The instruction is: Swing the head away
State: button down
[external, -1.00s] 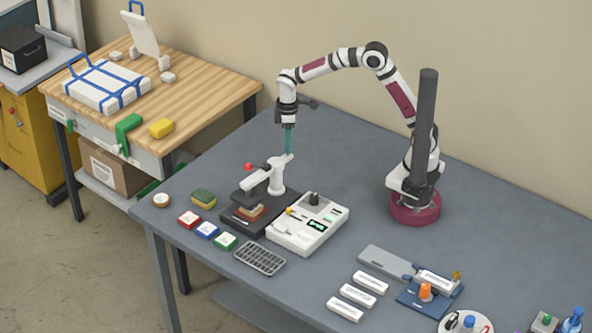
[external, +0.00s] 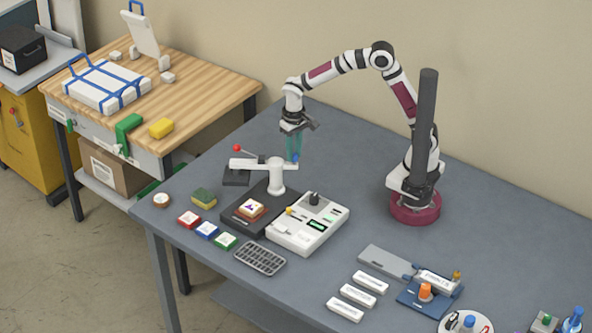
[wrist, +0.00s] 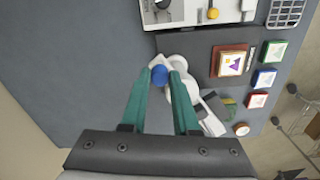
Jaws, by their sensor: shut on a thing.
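The press head is a white swing arm (external: 252,163) on a white post, with a red ball (external: 237,148) at its outer end and a blue knob (wrist: 159,75) at its other end. A dark plate (external: 236,177) sits under the arm's outer end, off to the left of the black base (external: 244,219). The bed is uncovered and holds a brown block with a white printed card (external: 251,207). My gripper (wrist: 157,78) has its teal fingers shut on the blue knob. In the external view my gripper (external: 294,158) points down behind the post.
A white control box (external: 308,224) stands right of the base. Red (external: 189,219), blue (external: 207,230) and green (external: 225,241) tiles, a sponge (external: 203,198) and a grey grid (external: 260,258) lie around the front. The table behind the press is clear.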

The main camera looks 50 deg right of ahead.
jog(key=shift+s+a+m, duration=0.2)
jog(key=shift+a+m, duration=0.25)
jog(key=shift+m, duration=0.5)
jog(key=shift+s+a+m, duration=0.15)
jog(key=shift+a+m, duration=0.25)
jog(key=shift+m, duration=0.55)
jog(key=c, duration=0.7)
grip_release()
jog(key=shift+o, duration=0.2)
notch_tip(320, 180, up, 16)
jog(key=shift+f, duration=0.15)
